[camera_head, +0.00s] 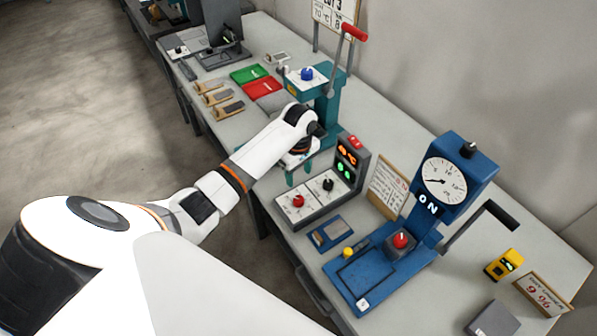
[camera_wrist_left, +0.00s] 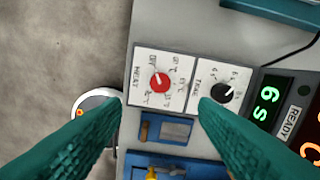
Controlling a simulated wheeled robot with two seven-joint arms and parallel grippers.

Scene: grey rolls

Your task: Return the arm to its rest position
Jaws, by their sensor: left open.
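My left arm comes in from the left in the head view and reaches over the bench. Its left gripper (camera_head: 302,173) hangs just behind a grey control box (camera_head: 313,207) with a red knob and a black knob. In the left wrist view the two teal fingers of the left gripper (camera_wrist_left: 160,106) are spread apart with nothing between them. Below them show the red heat knob (camera_wrist_left: 160,82) and the black time knob (camera_wrist_left: 222,92). I cannot tell how high the fingertips are above the box. My right gripper is not in view.
A teal press (camera_head: 322,95) with a red-handled lever stands behind the arm. A blue press (camera_head: 440,195) with a dial stands at front right. Green (camera_head: 248,75) and red (camera_head: 263,88) trays and several wooden-handled tools lie farther back. Open floor (camera_head: 80,90) lies left of the bench.

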